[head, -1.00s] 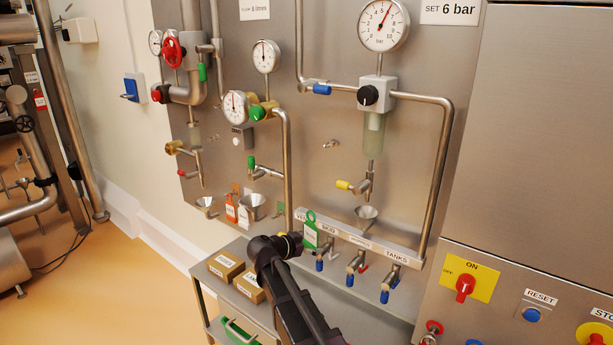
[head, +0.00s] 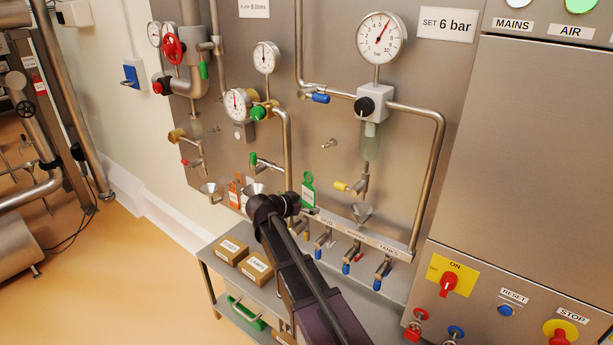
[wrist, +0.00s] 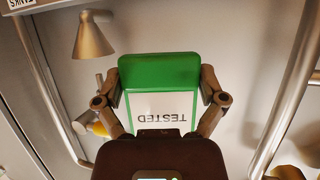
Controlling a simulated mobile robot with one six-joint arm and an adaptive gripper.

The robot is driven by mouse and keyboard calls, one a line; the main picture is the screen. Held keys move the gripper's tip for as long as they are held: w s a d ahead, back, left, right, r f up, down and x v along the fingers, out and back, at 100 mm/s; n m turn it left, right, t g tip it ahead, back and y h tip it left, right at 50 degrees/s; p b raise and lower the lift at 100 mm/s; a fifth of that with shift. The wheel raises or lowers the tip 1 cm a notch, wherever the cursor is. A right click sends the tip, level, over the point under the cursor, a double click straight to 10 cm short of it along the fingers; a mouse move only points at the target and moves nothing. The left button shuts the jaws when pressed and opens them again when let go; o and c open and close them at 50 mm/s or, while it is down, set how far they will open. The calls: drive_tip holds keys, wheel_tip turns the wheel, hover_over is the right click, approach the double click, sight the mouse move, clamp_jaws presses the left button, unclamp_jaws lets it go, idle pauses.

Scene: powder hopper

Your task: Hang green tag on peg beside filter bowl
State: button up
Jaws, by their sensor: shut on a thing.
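The green tag (head: 308,190) has a ring-shaped top and a white label, and shows upright in front of the steel panel. In the wrist view the tag (wrist: 160,72) sits between my two fingers, its label reading TESTED upside down. My gripper (wrist: 160,100) is shut on its sides; in the head view my wrist hides most of the gripper. The peg (head: 329,143) is a short metal stub on the panel, above and slightly right of the tag and apart from it. The clear filter bowl (head: 370,142) hangs below the gauge regulator, right of the peg.
A yellow-handled valve (head: 348,187) and a steel funnel (head: 362,212) are right of the tag. A vertical pipe (head: 288,150) runs close on its left. The labelled valve manifold (head: 350,234) lies below. Two boxes (head: 256,267) rest on the cart. Panel around the peg is bare.

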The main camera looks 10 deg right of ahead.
sight(306, 185)
drive_tip(key=shift+w+a+r+p, duration=0.1)
drive_tip(key=shift+w+r+p, duration=0.1)
drive_tip(key=shift+r+p, duration=0.9)
drive_tip(key=shift+w+d+r+p, duration=0.1)
drive_tip(key=shift+w+r+p, duration=0.1)
drive_tip(key=shift+r+p, duration=0.8)
drive_tip(key=shift+w+a+r+p, duration=0.1)
drive_tip(key=shift+w+r+p, duration=0.1)
drive_tip(key=shift+r+p, duration=0.9)
drive_tip(key=shift+w+d+r+b, duration=0.15)
drive_tip(key=shift+w+d+b, duration=0.05)
drive_tip(key=shift+b, duration=0.1)
drive_tip(key=shift+w+d+f+b, duration=0.25)
drive_tip(key=shift+w+d, duration=0.85)
drive_tip(key=shift+w+d+f+b, duration=0.3)
drive_tip(key=shift+w+d, duration=0.75)
drive_tip(key=shift+w, duration=0.05)
drive_tip(key=shift+w+d+f+b, duration=0.25)
drive_tip(key=shift+w+d, duration=0.85)
drive_tip(key=o, duration=0.8)
drive_tip(key=shift+c, duration=0.2)
drive_tip(key=shift+f, duration=0.1)
